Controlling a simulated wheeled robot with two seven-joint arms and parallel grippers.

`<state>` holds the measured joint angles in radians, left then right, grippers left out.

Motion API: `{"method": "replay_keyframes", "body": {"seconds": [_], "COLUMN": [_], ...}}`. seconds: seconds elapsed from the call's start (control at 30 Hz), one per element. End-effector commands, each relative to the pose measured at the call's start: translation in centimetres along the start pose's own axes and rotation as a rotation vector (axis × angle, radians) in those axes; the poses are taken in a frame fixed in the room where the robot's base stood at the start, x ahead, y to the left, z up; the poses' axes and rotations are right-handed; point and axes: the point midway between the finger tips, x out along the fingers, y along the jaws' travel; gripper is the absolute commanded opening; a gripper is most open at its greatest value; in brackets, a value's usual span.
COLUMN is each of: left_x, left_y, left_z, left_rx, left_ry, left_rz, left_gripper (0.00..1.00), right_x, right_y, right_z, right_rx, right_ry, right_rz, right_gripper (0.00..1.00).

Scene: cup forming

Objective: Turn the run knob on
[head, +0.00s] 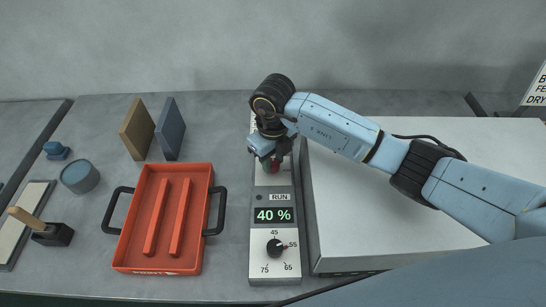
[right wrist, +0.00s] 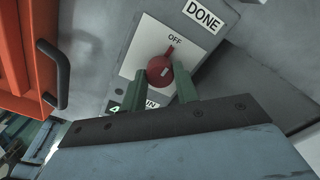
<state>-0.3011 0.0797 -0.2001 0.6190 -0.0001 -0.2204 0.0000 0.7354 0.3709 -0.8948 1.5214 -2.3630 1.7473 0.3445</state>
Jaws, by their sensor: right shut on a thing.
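The run knob (right wrist: 160,70) is red and sits on a white plate on the grey control panel (head: 285,190). In the right wrist view its pointer is toward the OFF label (right wrist: 175,41). My right gripper (right wrist: 161,88) has its green fingers on either side of the knob, shut on it. In the head view the gripper (head: 271,160) reaches down over the panel's upper part and hides most of the knob. The RUN label (head: 279,197) and a 40 % display (head: 273,215) are below it. My left gripper is not in view.
A black dial (head: 274,248) is low on the panel. A red tray (head: 207,180) with black handles stands left of it. A large white-topped box (head: 450,130) is close on the right. Two upright boards (head: 138,129) stand behind the tray. A DONE label (right wrist: 202,15) is above the knob.

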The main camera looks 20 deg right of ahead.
Motion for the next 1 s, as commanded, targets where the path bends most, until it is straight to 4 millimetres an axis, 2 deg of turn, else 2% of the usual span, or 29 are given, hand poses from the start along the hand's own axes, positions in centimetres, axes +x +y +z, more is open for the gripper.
{"method": "replay_keyframes", "body": {"seconds": [0.27, 1.0], "left_x": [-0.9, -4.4], "left_y": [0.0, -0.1], "left_z": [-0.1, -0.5], "left_rx": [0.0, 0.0], "left_ry": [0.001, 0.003], "left_rz": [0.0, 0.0], "left_gripper": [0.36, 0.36], "right_x": [-0.2, -0.3], "right_y": [-0.1, 0.0], "right_z": [0.0, 0.0], "right_rx": [0.18, 0.879], "right_ry": [0.002, 0.001], "right_rz": [-0.001, 0.0], "right_gripper": [0.07, 0.07]}}
